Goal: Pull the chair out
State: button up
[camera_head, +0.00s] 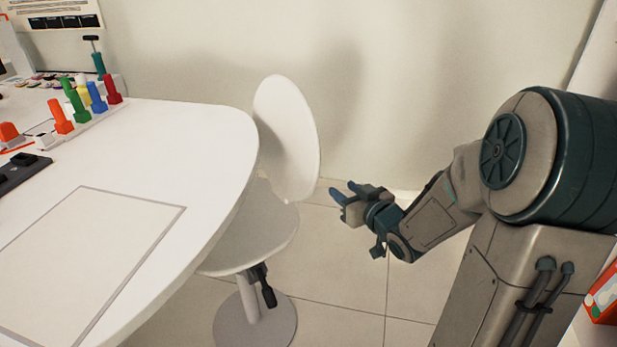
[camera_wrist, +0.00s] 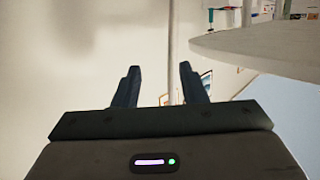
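The white chair (camera_head: 292,130) stands at the rounded end of the white table (camera_head: 205,140), its curved backrest upright and facing the table. Its seat lies partly under the tabletop, on a single post with a round base and a black lever. My gripper (camera_head: 344,189) is just right of the backrest, near its lower edge, and seems apart from it. In the wrist view, the two fingers of my gripper (camera_wrist: 159,82) are spread with nothing held between them. I cannot clearly make out the chair in the wrist view.
The table carries a rack of coloured pegs (camera_head: 85,105), a dark tray (camera_head: 18,172) and a grey-framed sheet area. The table edge (camera_wrist: 270,45) shows at upper right in the wrist view. A plain wall is behind the chair. Tiled floor (camera_head: 350,270) is clear right of the chair.

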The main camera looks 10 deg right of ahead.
aim_at(310, 166)
jog(key=w+a+b, duration=0.1)
jog(key=w+a, duration=0.1)
jog(key=w, duration=0.2)
jog(key=w+a+y, duration=0.1)
jog(key=w+a, duration=0.1)
jog(key=w, duration=0.2)
jog(key=w+a+t+y+b, duration=0.1)
jog(key=w+a, duration=0.2)
jog(key=shift+w+a+f+b, duration=0.1)
jog(key=shift+w+f+b, duration=0.05)
jog(key=shift+w+b, duration=0.25)
